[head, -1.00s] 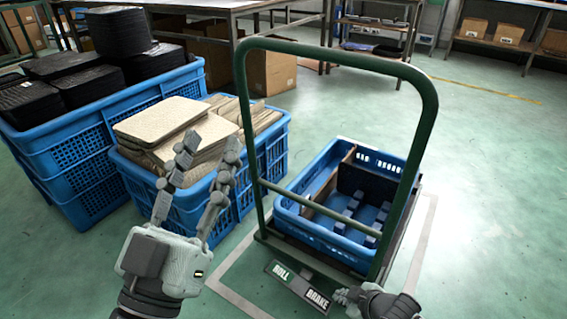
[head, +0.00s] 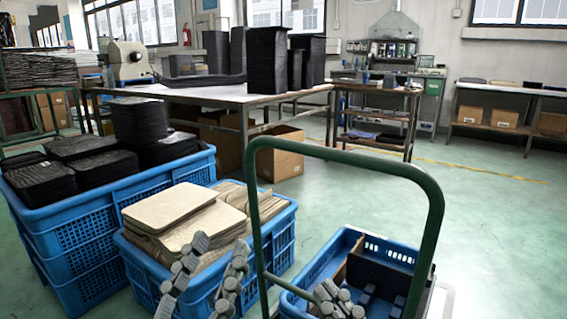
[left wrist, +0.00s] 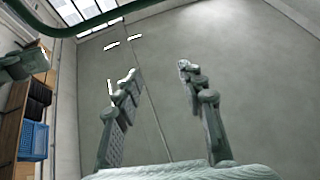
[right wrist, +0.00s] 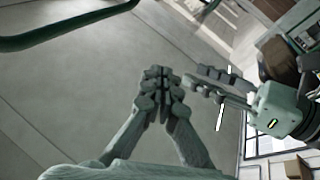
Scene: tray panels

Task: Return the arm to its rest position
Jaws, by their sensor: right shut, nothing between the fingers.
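My left gripper (head: 219,247) is at the bottom of the head view, in front of the beige-panel crate, its two fingers apart and nothing between them. In the left wrist view (left wrist: 157,72) its fingers stand apart against a plain grey wall. My right gripper (head: 338,299) is at the bottom edge of the head view, in front of the blue crate on the trolley. In the right wrist view (right wrist: 164,78) its fingers meet with nothing between them. The left gripper also shows at the right of that view, its fingers apart. Most of both arms is out of the head view.
A green trolley handle (head: 436,200) rises beside my right gripper, around a blue crate (head: 318,262). A crate with beige panels (head: 170,208) and a crate with black panels (head: 98,141) stand at the left. A table (head: 215,92) stands behind. The floor at right is clear.

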